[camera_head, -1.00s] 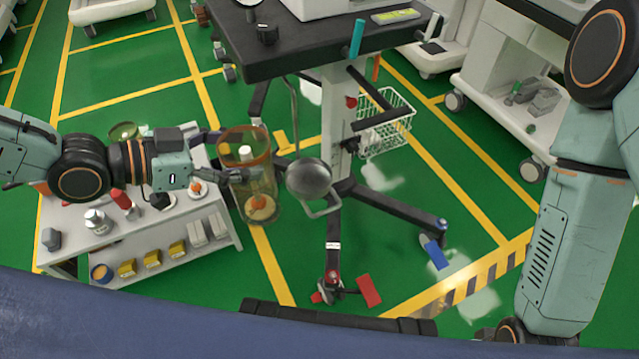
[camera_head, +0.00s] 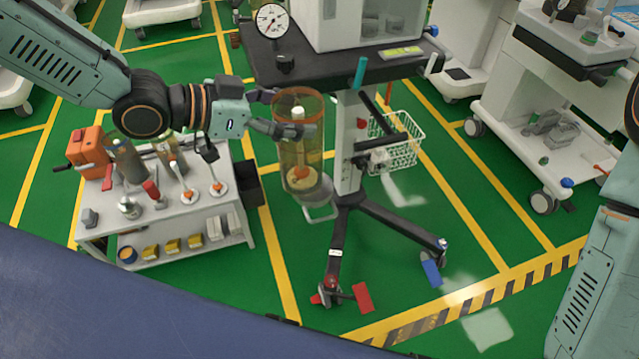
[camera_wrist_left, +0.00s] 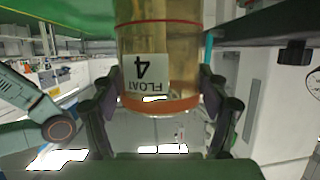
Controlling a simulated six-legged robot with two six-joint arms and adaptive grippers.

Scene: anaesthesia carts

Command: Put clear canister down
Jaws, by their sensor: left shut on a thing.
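The clear canister (camera_head: 302,152) is a see-through amber cylinder with an orange rim and a white piece inside. My left gripper (camera_head: 290,115) is shut on its upper part and holds it upright in the air, in front of the wheeled stand. In the left wrist view the canister (camera_wrist_left: 158,60) fills the middle between the two fingers (camera_wrist_left: 158,105). It bears a white label reading "FLOAT 4", upside down there, and an orange band. My right gripper is out of view; only part of my right arm shows at the right edge.
A low white cart (camera_head: 165,215) at left carries bottles, an orange device (camera_head: 90,150) and yellow boxes on its lower shelf. The stand's dark tabletop (camera_head: 350,68) is just behind the canister. A white wire basket (camera_head: 395,145) hangs on the stand. Green floor shows at right.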

